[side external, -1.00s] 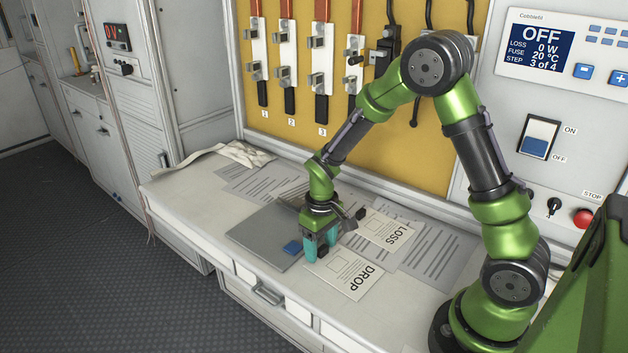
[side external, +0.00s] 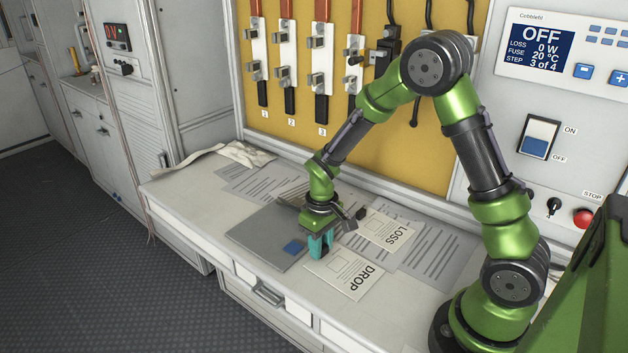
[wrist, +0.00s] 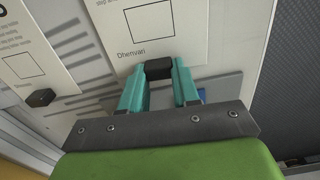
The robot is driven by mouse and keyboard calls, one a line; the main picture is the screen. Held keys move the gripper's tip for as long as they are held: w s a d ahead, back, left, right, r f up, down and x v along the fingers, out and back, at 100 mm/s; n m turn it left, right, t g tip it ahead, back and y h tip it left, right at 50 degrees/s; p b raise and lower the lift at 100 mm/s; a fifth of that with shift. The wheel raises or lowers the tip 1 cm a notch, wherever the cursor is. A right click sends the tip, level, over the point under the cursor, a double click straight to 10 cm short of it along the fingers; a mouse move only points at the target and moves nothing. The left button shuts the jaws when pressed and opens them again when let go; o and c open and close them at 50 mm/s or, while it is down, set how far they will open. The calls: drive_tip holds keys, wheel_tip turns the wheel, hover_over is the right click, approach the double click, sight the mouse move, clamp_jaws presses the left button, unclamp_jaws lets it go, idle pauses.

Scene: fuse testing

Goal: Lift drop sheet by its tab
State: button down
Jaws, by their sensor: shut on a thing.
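The drop sheet (side external: 345,272), a white card printed "DROP", lies on the bench near its front edge. It also shows at the top of the wrist view (wrist: 178,28). Its black tab (wrist: 159,69) is at the sheet's near edge in the wrist view. My gripper (side external: 320,254) has teal fingers pointing down at the sheet's left end. In the wrist view, my gripper (wrist: 159,70) is shut on the black tab. The tab is mostly hidden by the fingers in the side view. I see no clear gap under the sheet.
The loss sheet (side external: 388,230), with its own black tab (side external: 360,213), lies just behind. A grey flat board (side external: 258,238) with a blue block (side external: 293,247) lies left of my gripper. Printed papers (side external: 440,257) lie around. The bench's left front (side external: 190,208) is clear.

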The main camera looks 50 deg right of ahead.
idle(0.3)
drive_tip(key=shift+r, duration=3.5)
